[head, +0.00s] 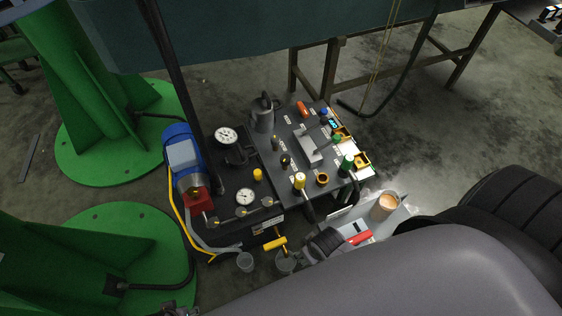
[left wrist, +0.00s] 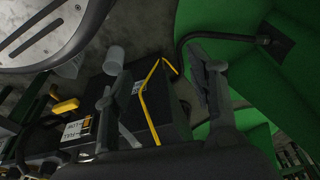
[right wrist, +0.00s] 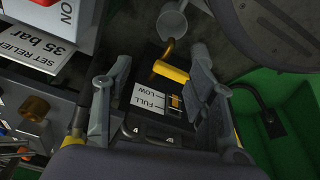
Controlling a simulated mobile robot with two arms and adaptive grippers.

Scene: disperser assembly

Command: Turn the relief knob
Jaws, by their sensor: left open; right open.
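I cannot tell for sure which control is the relief knob. A brown-orange knob (right wrist: 33,107) shows at the left of the right wrist view, below a card reading "SET RELIEF 35 bar" (right wrist: 38,55). A similar brown knob (head: 322,179) sits on the dark panel (head: 290,196) in the head view. My left gripper (left wrist: 157,80) is open and empty in the left wrist view.
A blue motor (head: 182,150) with a yellow hose stands left of the panel, which carries gauges and several knobs. A small cup (head: 245,262) stands at the front. Green column bases (head: 95,265) are at left.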

